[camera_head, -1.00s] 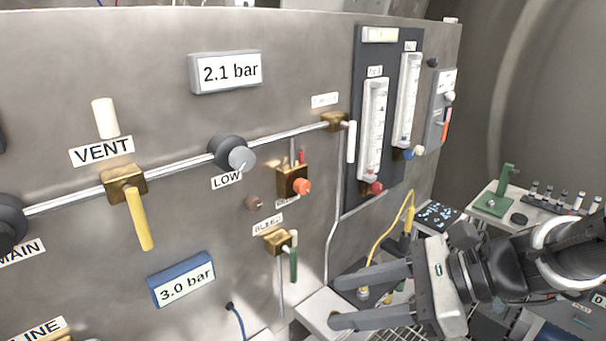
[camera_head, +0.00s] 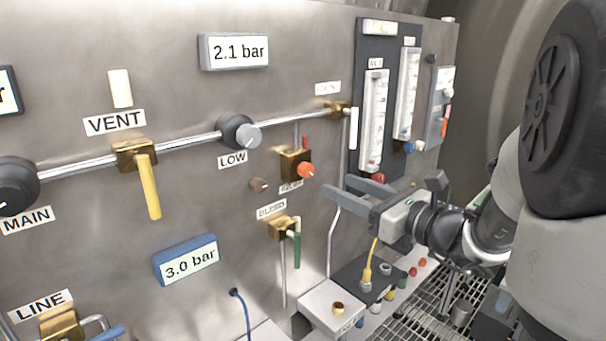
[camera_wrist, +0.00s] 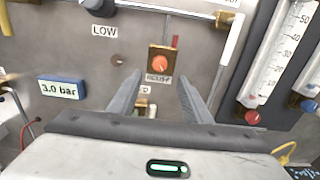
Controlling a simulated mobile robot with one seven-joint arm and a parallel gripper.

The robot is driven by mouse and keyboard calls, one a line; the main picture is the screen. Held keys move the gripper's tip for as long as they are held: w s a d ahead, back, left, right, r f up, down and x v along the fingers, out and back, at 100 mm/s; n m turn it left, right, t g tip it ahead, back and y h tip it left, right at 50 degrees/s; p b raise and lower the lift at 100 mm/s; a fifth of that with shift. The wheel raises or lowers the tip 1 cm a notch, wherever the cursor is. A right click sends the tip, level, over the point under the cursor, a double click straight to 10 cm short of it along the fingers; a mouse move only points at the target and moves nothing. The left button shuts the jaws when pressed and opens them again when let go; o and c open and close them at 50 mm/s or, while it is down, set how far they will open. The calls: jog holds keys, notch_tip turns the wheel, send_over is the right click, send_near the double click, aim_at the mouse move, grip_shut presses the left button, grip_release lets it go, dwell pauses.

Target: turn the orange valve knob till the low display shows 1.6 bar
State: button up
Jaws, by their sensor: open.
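The orange valve knob (camera_head: 305,170) sits on a brass block (camera_head: 291,163) on the steel panel, right of the LOW label. In the wrist view the orange knob (camera_wrist: 158,63) lies ahead of and between my fingertips, with a label under it. My gripper (camera_head: 337,187) is open and empty, just right of and slightly below the knob, apart from it; its two fingers also show in the wrist view (camera_wrist: 160,78). The display above the LOW gauge (camera_head: 234,51) reads 2.1 bar. A blue-framed display (camera_head: 187,260) reads 3.0 bar.
The BLEED valve (camera_head: 285,229) with a green handle is below the knob. A steel pipe (camera_head: 190,141) crosses the panel above it. Flow tubes with a red knob (camera_head: 378,179) stand at right. A yellow cable (camera_head: 370,262) rises from a box below my gripper.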

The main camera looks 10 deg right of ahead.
aim_at(310, 173)
jog(key=x, duration=0.9)
jog(key=shift+w+a, duration=0.25)
jog(key=shift+c, duration=0.6)
jog(key=c, duration=0.9)
jog(key=shift+c, duration=0.2)
jog(key=shift+f, duration=0.1)
